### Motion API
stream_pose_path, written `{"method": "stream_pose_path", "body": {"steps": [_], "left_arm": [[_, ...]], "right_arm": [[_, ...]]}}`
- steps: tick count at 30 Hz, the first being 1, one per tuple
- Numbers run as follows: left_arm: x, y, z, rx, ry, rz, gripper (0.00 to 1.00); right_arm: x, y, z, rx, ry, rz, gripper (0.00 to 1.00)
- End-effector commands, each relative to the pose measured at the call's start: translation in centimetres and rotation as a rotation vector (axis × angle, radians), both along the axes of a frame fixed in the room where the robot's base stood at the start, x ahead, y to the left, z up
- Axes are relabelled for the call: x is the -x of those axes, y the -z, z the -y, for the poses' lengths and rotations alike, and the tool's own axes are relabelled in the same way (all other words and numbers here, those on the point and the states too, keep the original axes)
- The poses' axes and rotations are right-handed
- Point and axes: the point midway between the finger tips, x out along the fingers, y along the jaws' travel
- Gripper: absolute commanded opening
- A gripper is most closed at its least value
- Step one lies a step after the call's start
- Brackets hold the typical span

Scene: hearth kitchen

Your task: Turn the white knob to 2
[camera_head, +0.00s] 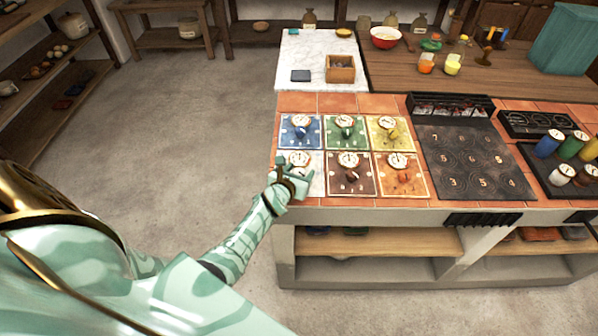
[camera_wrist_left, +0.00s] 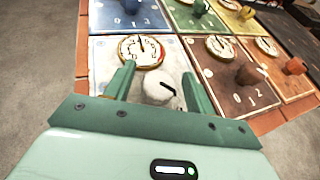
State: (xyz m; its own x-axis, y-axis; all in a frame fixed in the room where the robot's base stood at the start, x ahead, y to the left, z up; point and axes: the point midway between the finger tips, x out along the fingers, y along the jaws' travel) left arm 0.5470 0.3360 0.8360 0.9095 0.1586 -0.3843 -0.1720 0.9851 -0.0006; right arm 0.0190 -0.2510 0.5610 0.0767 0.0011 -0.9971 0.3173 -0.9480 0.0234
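The white knob (camera_wrist_left: 160,89) sits on the white panel (camera_wrist_left: 103,60), with a dark pointer mark on its top. A round dial (camera_wrist_left: 141,51) with a red and white face is on the same panel behind the knob; it also shows in the head view (camera_head: 299,158). My left gripper (camera_wrist_left: 158,80) is open, with one finger on each side of the knob; I cannot tell if they touch it. In the head view my left gripper (camera_head: 290,181) covers the knob and much of the white panel. The panel's numbers are hidden. My right gripper is not in view.
Blue (camera_head: 300,132), green (camera_head: 345,132), yellow (camera_head: 389,133), brown (camera_head: 351,174) and orange (camera_head: 401,174) panels with knobs and dials adjoin the white one. A dark numbered plate (camera_head: 472,160) lies to the right. Open floor (camera_head: 180,130) is at left.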

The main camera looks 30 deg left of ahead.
Motion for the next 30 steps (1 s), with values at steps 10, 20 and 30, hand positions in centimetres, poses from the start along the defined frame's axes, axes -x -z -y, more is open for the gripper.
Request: {"method": "stream_pose_path", "body": {"steps": [10, 20, 30], "left_arm": [[2.1, -1.3, 0.4, 0.0, 0.0, 0.001, 0.55], [10.1, -4.7, 1.8, 0.001, 0.0, -0.001, 0.55], [14.6, -6.2, 2.6, 0.0, 0.0, 0.0, 0.55]], "right_arm": [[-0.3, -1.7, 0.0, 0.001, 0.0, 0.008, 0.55], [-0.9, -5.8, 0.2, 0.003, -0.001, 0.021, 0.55], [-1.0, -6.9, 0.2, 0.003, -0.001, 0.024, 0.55]]}}
